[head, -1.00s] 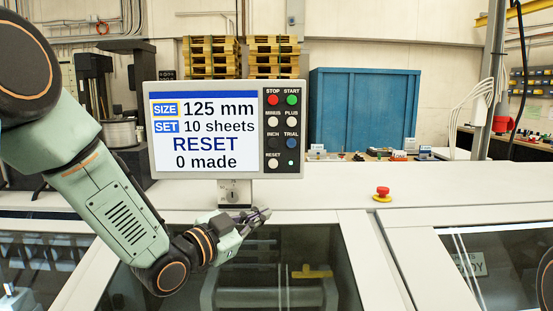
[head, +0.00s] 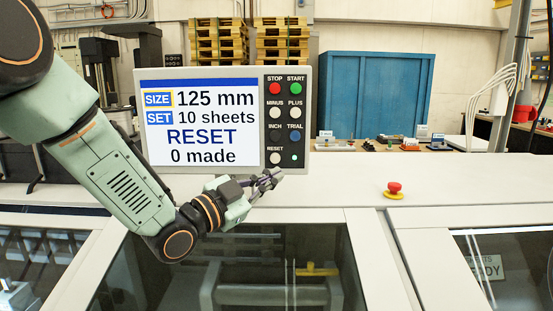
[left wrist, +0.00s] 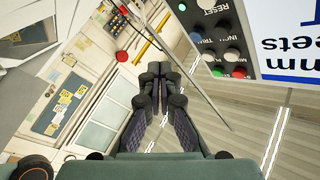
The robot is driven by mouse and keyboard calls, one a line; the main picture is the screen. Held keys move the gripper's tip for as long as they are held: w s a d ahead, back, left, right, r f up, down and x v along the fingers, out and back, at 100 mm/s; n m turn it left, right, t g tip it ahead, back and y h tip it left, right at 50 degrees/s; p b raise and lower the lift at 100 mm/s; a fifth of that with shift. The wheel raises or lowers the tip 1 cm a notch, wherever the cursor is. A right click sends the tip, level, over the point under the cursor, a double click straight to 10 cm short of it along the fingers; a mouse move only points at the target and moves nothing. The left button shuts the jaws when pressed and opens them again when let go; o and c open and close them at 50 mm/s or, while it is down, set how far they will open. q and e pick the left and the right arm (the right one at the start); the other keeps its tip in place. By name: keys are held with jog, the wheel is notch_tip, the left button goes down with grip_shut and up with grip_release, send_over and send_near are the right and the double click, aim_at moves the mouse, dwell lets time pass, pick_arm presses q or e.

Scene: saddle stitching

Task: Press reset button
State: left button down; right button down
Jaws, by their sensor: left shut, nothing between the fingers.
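The white RESET button (head: 275,158) is at the lower left of the button block on the control panel (head: 312,120). The panel's screen (head: 200,120) reads 125 mm, 10 sheets, RESET, 0 made. My left gripper (head: 277,174) is shut and empty, with its fingertips just below the RESET button near the panel's lower edge. I cannot tell how far in front of the panel they are. In the left wrist view the shut fingertips (left wrist: 156,75) show in the middle, and the RESET button (left wrist: 206,4) is upside down at the top edge. My right gripper is out of view.
STOP (head: 275,88), START (head: 295,88) and other buttons sit close above RESET. A red emergency button (head: 393,188) on a yellow base stands on the white machine top to the right. Windowed covers (head: 230,265) lie below.

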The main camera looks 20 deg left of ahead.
aim_at(275, 158)
pick_arm(q)
jog(key=w+a, duration=0.2)
jog(key=w, duration=0.6)
jog(key=shift+w+a, duration=0.3)
jog(key=shift+d, duration=0.15)
jog(key=shift+a+f, duration=0.1)
jog(key=shift+a, duration=0.1)
jog(key=shift+d, duration=0.15)
dwell(0.4)
dwell(0.3)
jog(key=shift+w, duration=0.1)
jog(key=shift+w, duration=0.3)
